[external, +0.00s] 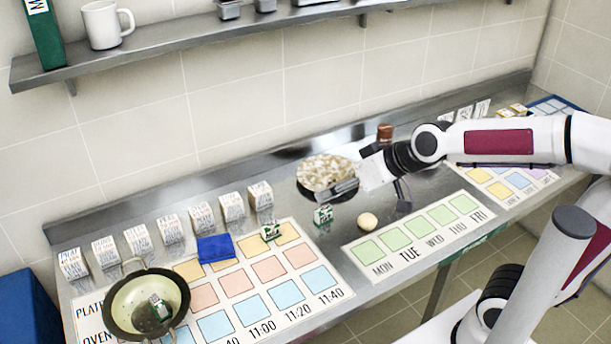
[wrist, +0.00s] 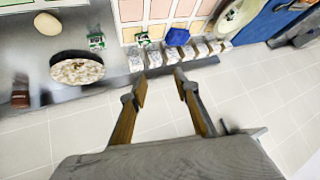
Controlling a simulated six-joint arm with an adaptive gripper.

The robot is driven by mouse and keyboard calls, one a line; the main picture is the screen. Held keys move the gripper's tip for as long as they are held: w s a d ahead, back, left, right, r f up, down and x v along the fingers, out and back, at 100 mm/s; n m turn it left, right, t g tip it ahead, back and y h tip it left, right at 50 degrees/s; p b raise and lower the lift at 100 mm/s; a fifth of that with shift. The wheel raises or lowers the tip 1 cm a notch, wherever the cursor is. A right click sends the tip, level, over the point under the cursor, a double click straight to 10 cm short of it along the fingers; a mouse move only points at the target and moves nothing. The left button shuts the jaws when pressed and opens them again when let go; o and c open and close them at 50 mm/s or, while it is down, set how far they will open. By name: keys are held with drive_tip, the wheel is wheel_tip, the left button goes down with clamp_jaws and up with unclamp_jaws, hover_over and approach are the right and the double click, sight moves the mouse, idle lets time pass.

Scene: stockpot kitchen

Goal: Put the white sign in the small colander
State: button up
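Several white block signs with printed text stand in a row along the back of the counter at the left; one is this white sign (external: 232,207). The row also shows in the wrist view, with a white sign (wrist: 135,62) at its near end. I cannot tell which one is meant. The small colander (external: 117,306), pale inside with a dark rim and handles, stands at the front left with a small green and white box in it; part of the colander (wrist: 232,20) shows in the wrist view. My gripper (wrist: 160,86) is open and empty, above the counter right of the signs.
A round dish of chopped food (external: 322,170) is beside my gripper, with a brown jar (external: 385,131) behind. A blue pad (external: 215,248), small green and white boxes (external: 323,214) and a round bun (external: 367,220) lie on the counter. A shelf (external: 200,38) runs above.

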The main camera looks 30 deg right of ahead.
drive_tip(key=s+d+f+m+g+h, duration=0.1)
drive_tip(key=s+d+f+h, duration=0.1)
drive_tip(key=s+d, duration=0.5)
drive_tip(key=s+d+f+m+g+h, duration=0.1)
drive_tip(key=s+d+m+h, duration=0.1)
drive_tip(key=s+d, duration=0.6)
drive_tip(key=d, duration=0.3)
drive_tip(key=shift+s+d+f+h, duration=0.25)
drive_tip(key=shift+f+h, duration=0.15)
